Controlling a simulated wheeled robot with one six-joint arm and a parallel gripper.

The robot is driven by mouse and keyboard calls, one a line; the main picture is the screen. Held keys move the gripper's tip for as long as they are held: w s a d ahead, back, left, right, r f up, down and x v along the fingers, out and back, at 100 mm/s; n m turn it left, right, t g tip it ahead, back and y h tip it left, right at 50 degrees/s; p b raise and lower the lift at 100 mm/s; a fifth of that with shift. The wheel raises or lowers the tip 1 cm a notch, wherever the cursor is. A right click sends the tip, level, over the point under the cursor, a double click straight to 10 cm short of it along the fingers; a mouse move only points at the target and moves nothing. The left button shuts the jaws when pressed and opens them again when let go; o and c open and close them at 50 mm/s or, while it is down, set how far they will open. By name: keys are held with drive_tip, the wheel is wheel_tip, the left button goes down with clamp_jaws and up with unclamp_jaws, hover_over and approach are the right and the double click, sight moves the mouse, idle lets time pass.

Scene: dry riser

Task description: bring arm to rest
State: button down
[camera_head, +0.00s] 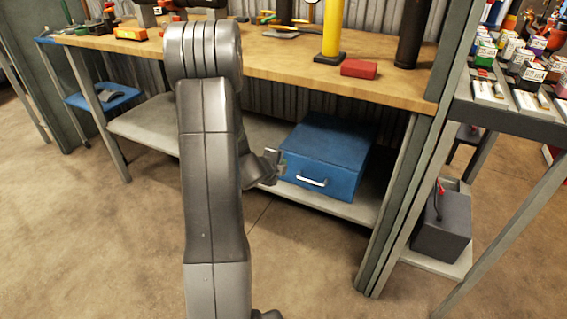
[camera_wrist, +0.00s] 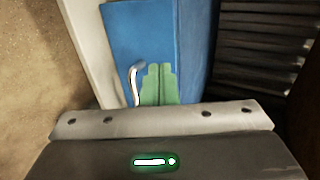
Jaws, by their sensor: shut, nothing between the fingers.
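My grey arm stands upright in the middle of the head view, bent at the top. My gripper (camera_head: 279,159) shows partly behind the arm, in front of the blue drawer box (camera_head: 325,146) on the lower shelf. In the wrist view my gripper (camera_wrist: 159,72) shows as two green fingers side by side, shut with nothing between them. The silver handle (camera_head: 312,181) of the blue box also shows in the wrist view (camera_wrist: 134,85), just left of the fingers. I cannot tell whether the fingers touch the box.
The wooden workbench (camera_head: 280,66) spans above the shelf (camera_head: 340,207). A red block (camera_head: 359,69) and a yellow cylinder (camera_head: 332,30) stand on it. A metal post (camera_head: 412,165) and a rack with a dark battery-like box (camera_head: 441,228) are at right. The front floor (camera_head: 90,250) is clear.

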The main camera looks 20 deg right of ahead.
drive_tip(key=p+v, duration=0.1)
drive_tip(key=v, duration=0.6)
drive_tip(key=shift+s+a, duration=0.2)
drive_tip(key=shift+r, duration=0.1)
